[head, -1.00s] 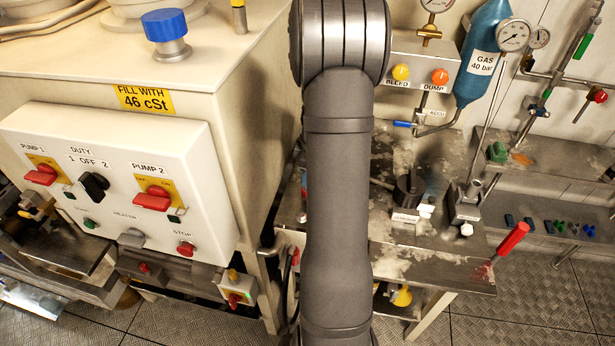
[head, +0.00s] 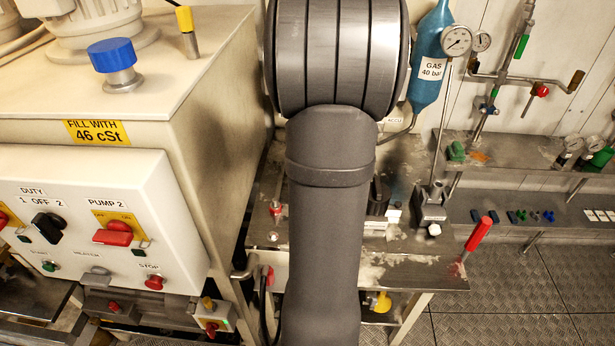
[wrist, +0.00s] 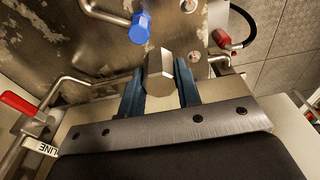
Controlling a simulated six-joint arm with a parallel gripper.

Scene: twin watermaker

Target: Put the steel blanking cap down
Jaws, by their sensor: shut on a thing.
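The steel blanking cap (wrist: 159,68) is a bare metal hex piece in the wrist view. My gripper (wrist: 160,84) is shut on it, with one blue-grey finger on each side. The worn steel bench top (wrist: 88,50) lies beyond the cap in that view; I cannot tell whether the cap touches it. In the head view my arm hides the gripper and the cap. The bench (head: 410,268) shows there on both sides of the arm.
A blue knob (wrist: 139,30) stands just left of the cap in the wrist view, and a red-handled lever (wrist: 22,104) is at far left. A black hose (wrist: 240,30) curves at upper right. In the head view, a red-handled tool (head: 478,235) stands at the bench's right edge.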

